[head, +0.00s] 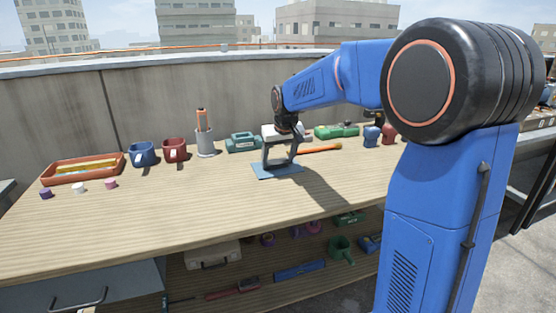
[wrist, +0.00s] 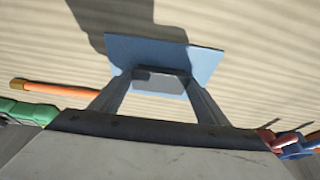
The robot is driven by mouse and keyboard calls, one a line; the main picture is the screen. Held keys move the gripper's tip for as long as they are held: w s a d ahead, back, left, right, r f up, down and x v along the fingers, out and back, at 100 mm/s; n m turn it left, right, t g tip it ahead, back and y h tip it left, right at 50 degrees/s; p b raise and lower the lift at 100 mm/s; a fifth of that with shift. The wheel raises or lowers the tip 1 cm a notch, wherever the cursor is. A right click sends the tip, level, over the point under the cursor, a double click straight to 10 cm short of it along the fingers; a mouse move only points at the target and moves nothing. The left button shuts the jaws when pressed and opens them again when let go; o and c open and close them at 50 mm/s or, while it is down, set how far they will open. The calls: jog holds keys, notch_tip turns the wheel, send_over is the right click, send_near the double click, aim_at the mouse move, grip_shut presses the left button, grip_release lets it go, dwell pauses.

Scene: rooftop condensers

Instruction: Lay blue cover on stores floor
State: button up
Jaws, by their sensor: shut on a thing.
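The blue cover (head: 272,174) is a flat light-blue plate at the middle of the workbench top. In the wrist view the cover (wrist: 195,62) has a raised dark grey grip on it. My gripper (head: 281,163) is above the cover, with its two fingers shut on this grip. The wrist view shows the fingers (wrist: 160,82) on either side of the grip. The cover looks level and at or just above the wood; I cannot tell whether it touches. A lower shelf (head: 215,280) under the bench top may be the stores floor.
An orange-handled tool (head: 315,150) and a green tool (head: 336,131) lie close behind the cover. A teal box (head: 243,142), grey holder (head: 205,145), mugs (head: 174,150) and a tray (head: 82,172) line the back left. The bench front is clear. The lower shelf holds several items, including a case (head: 212,254).

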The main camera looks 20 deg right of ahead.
jog(key=o, duration=1.1)
jog(key=shift+f, duration=0.1)
jog(key=shift+o, duration=0.2)
jog(key=v, duration=1.2)
